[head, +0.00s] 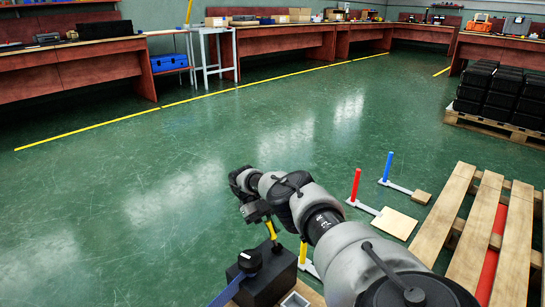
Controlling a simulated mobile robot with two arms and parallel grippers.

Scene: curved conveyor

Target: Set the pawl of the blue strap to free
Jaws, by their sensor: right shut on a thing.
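My right arm reaches in from the bottom right. Its gripper (268,218) points down and is shut on a short yellow lever (272,231) above a black block (275,280). Whether this lever is the pawl, I cannot tell for sure. A dark round part (249,261) sits at the block's left, with a blue bar or strap (232,287) running down to the left and out of view. Which position the pawl is in does not show. My left gripper is not in view.
Black crates (502,91) stand behind. Open green floor lies ahead.

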